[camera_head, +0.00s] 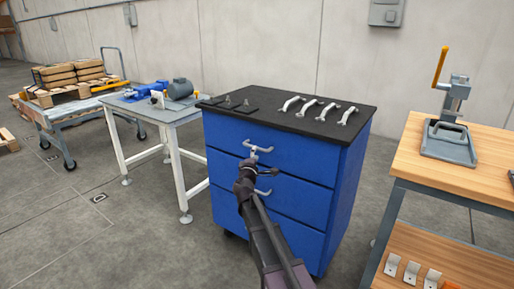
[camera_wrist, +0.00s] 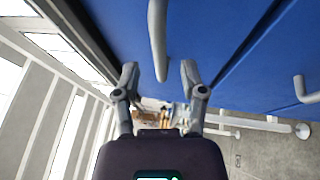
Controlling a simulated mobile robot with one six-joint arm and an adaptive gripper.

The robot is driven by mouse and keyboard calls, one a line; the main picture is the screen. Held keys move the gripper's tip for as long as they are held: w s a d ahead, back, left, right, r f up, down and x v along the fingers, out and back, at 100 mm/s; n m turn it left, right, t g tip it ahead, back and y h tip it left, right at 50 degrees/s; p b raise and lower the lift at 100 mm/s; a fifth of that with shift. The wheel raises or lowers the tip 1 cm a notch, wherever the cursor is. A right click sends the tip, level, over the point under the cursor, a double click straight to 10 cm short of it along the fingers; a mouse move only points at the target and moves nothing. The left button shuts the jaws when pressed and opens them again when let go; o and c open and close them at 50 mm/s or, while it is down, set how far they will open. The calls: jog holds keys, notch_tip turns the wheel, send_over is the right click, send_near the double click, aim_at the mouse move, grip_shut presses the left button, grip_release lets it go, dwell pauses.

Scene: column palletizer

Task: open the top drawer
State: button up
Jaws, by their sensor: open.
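The blue cabinet has a dark top (camera_head: 300,113) and several drawers. Its top drawer (camera_head: 305,163) looks shut, flush with the front. The top drawer's grey bar handle (camera_head: 262,149) is partly hidden by my gripper (camera_head: 253,160), which is in front of it. In the wrist view, my gripper (camera_wrist: 160,72) is open, with one finger on each side of the handle (camera_wrist: 158,38). The handle's near end reaches between the fingertips, with gaps visible on both sides. A lower drawer's handle (camera_wrist: 307,92) shows at the right of the wrist view.
A grey table (camera_head: 175,112) with a vise stands left, and a wooden bench (camera_head: 455,170) with a press stands right. Bare floor (camera_head: 110,240) lies at front left.

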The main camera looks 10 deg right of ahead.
jog(key=shift+x, duration=2.05)
grip_shut()
